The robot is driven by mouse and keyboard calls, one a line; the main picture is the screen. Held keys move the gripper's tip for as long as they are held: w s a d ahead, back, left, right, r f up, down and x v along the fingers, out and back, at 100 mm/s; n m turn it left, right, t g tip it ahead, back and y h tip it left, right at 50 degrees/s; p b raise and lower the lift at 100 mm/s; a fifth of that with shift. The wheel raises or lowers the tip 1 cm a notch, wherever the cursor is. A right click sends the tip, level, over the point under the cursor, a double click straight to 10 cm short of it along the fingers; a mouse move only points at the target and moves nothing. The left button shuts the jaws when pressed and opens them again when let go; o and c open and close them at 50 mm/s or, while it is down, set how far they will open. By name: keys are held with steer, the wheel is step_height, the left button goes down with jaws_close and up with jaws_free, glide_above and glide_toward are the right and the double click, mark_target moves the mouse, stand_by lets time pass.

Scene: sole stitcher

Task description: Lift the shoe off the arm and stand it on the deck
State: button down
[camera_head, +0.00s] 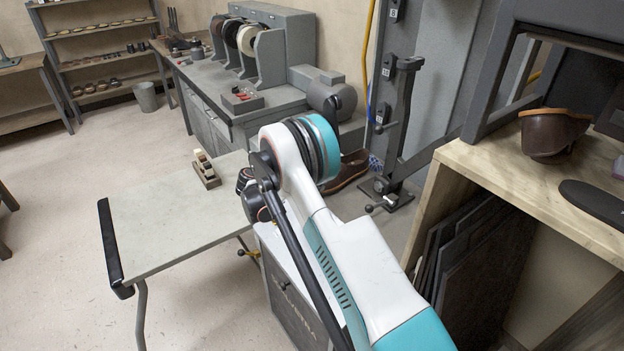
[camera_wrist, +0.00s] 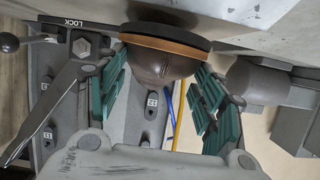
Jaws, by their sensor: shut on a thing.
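A brown shoe (camera_head: 348,172) with a lighter welt shows in the head view beside the base of the grey machine column (camera_head: 398,135). My arm hides part of it and hides my gripper there. In the wrist view the brown shoe (camera_wrist: 157,68), with its dark sole and tan welt edge toward the top of the picture, lies between the green pads of my gripper (camera_wrist: 163,62), which is shut on it. The sole edge is next to a pale grey surface (camera_wrist: 270,18); I cannot tell whether they touch.
A lever with a ball knob (camera_wrist: 10,42) and a LOCK label stand left in the wrist view. In the head view, a shelf (camera_head: 500,165) at right bears another brown shoe (camera_head: 553,132) and a black sole (camera_head: 595,204). A grey table (camera_head: 165,220) with a small rack (camera_head: 206,170) stands left.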

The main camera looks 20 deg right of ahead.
steer(key=shift+f, duration=0.35)
steer(key=shift+f+b, duration=0.3)
steer(key=shift+b, duration=0.25)
steer(key=c, duration=0.6)
jaws_free()
steer(key=shift+a+r, duration=0.1)
steer(key=shift+a, duration=0.05)
steer(key=shift+r+p+v, duration=0.2)
steer(key=shift+v, duration=0.95)
steer(key=shift+r+p+v, duration=0.15)
steer(key=shift+r+v, duration=0.05)
steer(key=shift+v, duration=0.95)
steer(key=shift+r, duration=0.1)
steer(key=shift+s+a+r+p, duration=0.1)
steer(key=shift+a+r+p, duration=0.4)
steer(key=shift+r, duration=0.8)
steer(key=shift+s+a+r+p, duration=0.1)
steer(key=shift+a+r+p, duration=0.2)
steer(key=shift+r+p, duration=0.7)
steer(key=shift+s+a+r+p, duration=0.15)
steer(key=shift+a+r, duration=0.25)
steer(key=shift+r, duration=1.2)
